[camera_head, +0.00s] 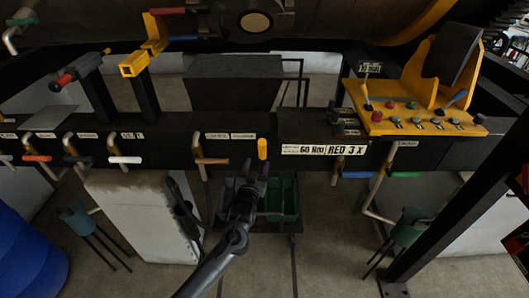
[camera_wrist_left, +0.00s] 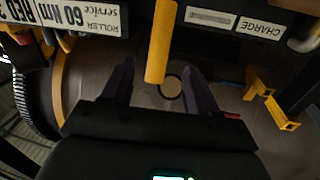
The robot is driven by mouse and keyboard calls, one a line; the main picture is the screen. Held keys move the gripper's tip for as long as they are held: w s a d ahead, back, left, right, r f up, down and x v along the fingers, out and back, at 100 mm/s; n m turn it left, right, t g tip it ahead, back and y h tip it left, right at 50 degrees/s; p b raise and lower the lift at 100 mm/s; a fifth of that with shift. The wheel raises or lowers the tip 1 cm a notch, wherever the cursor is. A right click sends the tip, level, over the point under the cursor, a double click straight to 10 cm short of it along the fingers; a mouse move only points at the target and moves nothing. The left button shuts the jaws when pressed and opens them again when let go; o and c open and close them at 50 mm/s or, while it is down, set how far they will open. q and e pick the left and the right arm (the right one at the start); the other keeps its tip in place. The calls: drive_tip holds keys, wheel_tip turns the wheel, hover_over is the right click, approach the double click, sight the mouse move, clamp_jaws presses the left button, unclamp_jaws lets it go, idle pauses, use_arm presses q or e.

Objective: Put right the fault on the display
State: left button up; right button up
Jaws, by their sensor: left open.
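My left gripper (camera_head: 254,178) reaches up from the bottom of the head view, in front of the dark beam (camera_head: 190,128). In the left wrist view its open fingers (camera_wrist_left: 160,90) stand on either side of the end of a yellow handle (camera_wrist_left: 161,42). The handle also shows in the head view (camera_head: 262,149); I cannot tell whether the fingers touch it. A yellow control panel (camera_head: 410,121) with several knobs and levers stands at the right. A dark slab (camera_head: 453,52) tilts above it; no display text is readable. My right gripper is out of view.
Levers with orange (camera_head: 37,158), white (camera_head: 124,160), brown (camera_head: 211,161), blue (camera_head: 357,175) and green (camera_head: 398,174) grips hang along the beam. A "60 Nm RED 3 X" label (camera_head: 324,150) is beside the yellow handle. Green bins (camera_head: 280,198) stand below.

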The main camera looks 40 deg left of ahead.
sight(262, 152)
use_arm(q)
drive_tip(key=x, duration=0.9)
drive_tip(key=shift+w+a, duration=0.2)
drive_tip(key=shift+w, duration=0.1)
drive_tip(key=shift+c, duration=0.4)
clamp_jaws()
